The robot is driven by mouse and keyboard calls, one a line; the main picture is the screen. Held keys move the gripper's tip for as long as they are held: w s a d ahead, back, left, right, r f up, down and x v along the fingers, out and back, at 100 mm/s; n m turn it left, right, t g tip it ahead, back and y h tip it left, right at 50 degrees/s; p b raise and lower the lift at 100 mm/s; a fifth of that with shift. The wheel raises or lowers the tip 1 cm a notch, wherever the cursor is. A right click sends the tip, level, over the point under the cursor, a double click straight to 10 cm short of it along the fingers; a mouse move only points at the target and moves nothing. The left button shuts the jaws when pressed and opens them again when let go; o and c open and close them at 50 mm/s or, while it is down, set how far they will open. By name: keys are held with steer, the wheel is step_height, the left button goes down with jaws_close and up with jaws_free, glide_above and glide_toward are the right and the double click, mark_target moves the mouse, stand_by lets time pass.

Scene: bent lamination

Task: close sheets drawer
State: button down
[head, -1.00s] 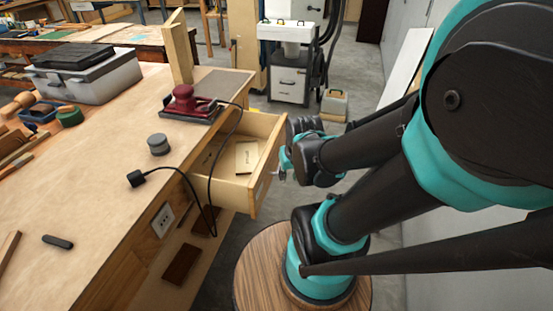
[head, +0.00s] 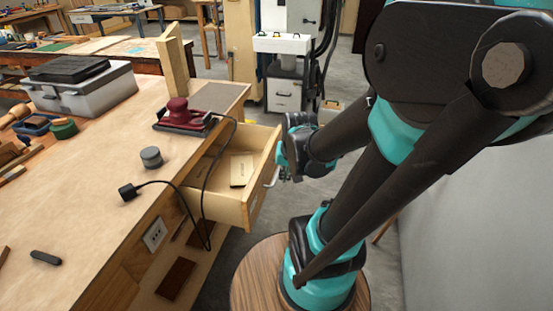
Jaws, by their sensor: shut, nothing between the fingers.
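The sheets drawer (head: 228,205) stands pulled out from the right side of the wooden workbench (head: 90,190). A pale block or stack of sheets (head: 242,170) lies inside it. The drawer's front panel carries a metal handle (head: 272,178). My gripper (head: 284,174) is shut and empty at the outer side of the drawer front, close to the handle. I cannot tell whether it touches the front. My wrist and arm hide part of the gripper.
A red sander (head: 183,115) sits on the bench above the drawer. Its black cord (head: 207,205) hangs over the bench edge by the drawer's near side. A round wooden stool top (head: 262,270) is beneath my arm. Floor is open behind the drawer.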

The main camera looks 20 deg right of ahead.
mark_target(228, 138)
steer(key=w+d+r+m+g+y, duration=0.1)
steer(key=w+d+m+y, duration=0.1)
steer(key=w+d+m, duration=0.65)
steer(key=w+d+r+m+g+y, duration=0.1)
steer(key=w+d+m, duration=0.4)
steer(key=w+m, duration=0.65)
steer(key=w+a+f, duration=0.3)
steer(key=a+f, duration=0.4)
steer(key=f, duration=0.2)
steer(key=shift+w+m, duration=0.25)
steer(key=shift+m, duration=0.05)
steer(key=w+a, duration=0.4)
steer(key=a, duration=0.3)
steer(key=w+a, duration=0.4)
steer(key=a, duration=0.3)
steer(key=w+a, duration=0.4)
steer(key=a, duration=0.3)
steer(key=shift+w+a+r, duration=0.1)
steer(key=shift+w+a, duration=0.05)
steer(key=shift+w, duration=0.05)
steer(key=shift+a, duration=0.1)
